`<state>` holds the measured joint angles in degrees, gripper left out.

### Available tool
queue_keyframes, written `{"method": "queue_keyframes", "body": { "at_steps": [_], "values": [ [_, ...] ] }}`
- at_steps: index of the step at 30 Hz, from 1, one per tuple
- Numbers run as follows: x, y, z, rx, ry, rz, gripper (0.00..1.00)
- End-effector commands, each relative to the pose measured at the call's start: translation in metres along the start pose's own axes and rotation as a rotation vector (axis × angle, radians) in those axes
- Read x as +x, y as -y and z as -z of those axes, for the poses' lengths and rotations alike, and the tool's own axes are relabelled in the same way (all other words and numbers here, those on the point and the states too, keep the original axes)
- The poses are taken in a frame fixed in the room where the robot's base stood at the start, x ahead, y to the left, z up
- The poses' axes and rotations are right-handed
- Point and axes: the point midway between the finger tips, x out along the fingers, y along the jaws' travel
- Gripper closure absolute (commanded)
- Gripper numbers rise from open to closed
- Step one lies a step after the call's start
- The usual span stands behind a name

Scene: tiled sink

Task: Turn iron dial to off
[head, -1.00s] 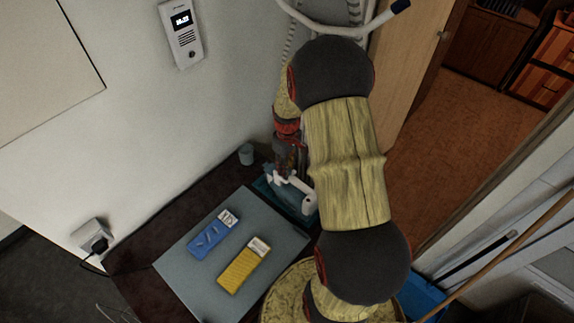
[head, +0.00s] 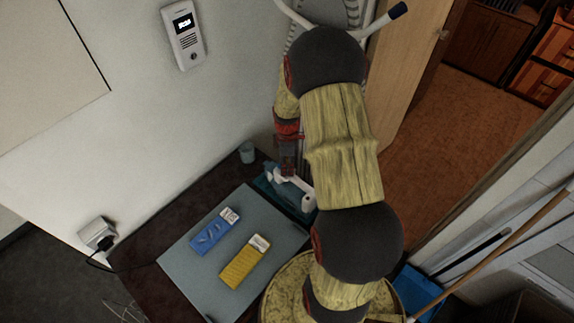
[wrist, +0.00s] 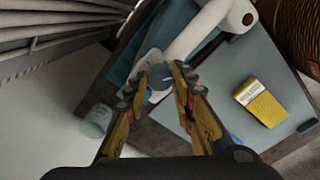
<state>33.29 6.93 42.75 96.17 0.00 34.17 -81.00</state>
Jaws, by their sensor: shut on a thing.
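The iron, with a white handle and teal body (head: 265,187), stands at the far end of the dark worktop, beside the grey board. My gripper (head: 286,172) reaches down to the end of the iron from above. In the wrist view the iron's white handle (wrist: 205,30) runs up to the right. The small light-blue iron dial (wrist: 156,95) shows between the fingertips of my gripper (wrist: 160,80), which is shut on it. The fingers hide part of the dial, and I cannot read its setting.
The grey board (head: 185,262) carries a blue packet (head: 213,234) and a yellow packet (head: 242,264). A small cup (head: 247,152) stands by the wall, left of my gripper.

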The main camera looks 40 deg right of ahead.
Motion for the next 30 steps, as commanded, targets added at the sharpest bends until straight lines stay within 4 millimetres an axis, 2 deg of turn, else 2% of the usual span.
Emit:
{"method": "queue_keyframes", "body": {
  "at_steps": [19, 20, 30],
  "values": [
    [0.0, -0.0003, 0.0001, -0.048, 0.0, -0.001, 1.0],
    [0.0, -0.0003, 0.0001, -0.048, 0.0, -0.001, 0.73],
    [-0.0001, -0.0001, 0.0001, -0.047, 0.0, 0.0, 0.56]
  ]
}}
